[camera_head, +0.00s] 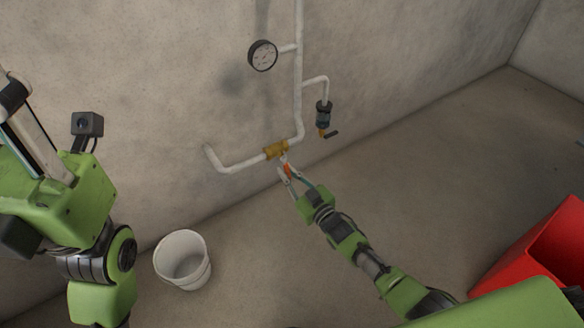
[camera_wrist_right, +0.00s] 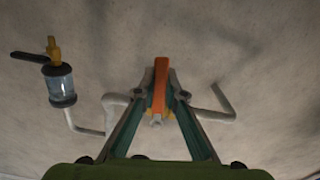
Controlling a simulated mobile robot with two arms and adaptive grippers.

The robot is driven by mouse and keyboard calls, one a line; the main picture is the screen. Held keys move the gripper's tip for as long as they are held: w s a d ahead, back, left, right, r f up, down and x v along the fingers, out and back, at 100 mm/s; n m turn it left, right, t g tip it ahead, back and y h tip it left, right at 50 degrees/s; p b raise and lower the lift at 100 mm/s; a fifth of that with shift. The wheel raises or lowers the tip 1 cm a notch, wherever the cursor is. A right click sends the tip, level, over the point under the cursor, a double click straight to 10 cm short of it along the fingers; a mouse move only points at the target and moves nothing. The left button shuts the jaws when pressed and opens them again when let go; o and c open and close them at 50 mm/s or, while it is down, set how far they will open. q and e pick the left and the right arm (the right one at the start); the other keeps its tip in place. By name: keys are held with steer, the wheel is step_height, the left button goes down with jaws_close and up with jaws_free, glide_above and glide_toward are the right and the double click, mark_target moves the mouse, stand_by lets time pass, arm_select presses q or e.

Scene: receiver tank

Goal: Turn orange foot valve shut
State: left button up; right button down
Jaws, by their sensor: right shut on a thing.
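The foot valve has a brass body (camera_head: 276,150) set in the low white pipe along the wall. Its orange handle (camera_head: 287,169) sticks out from the body toward my right gripper. My right gripper (camera_head: 288,177) is at the handle. In the right wrist view the orange handle (camera_wrist_right: 160,86) stands between the two fingertips of the right gripper (camera_wrist_right: 160,92), which are shut on it. The brass body is mostly hidden behind the handle and fingers there. My left arm shows at the left of the head view, but its gripper fingers cannot be made out.
A round gauge (camera_head: 263,55) is on the wall pipe above. A glass filter (camera_head: 324,114) with a small dark-handled valve hangs to the right; it also shows in the right wrist view (camera_wrist_right: 60,86). A white bucket (camera_head: 182,259) and a red bin (camera_head: 535,252) stand on the floor.

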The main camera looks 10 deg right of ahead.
steer(key=shift+s+a+f+m, duration=0.2)
steer(key=shift+a+m, duration=0.35)
steer(key=shift+m, duration=0.45)
steer(key=shift+s+a, duration=0.1)
steer(key=c, duration=2.1)
jaws_free()
steer(key=shift+r, duration=0.1)
steer(key=v, duration=1.2)
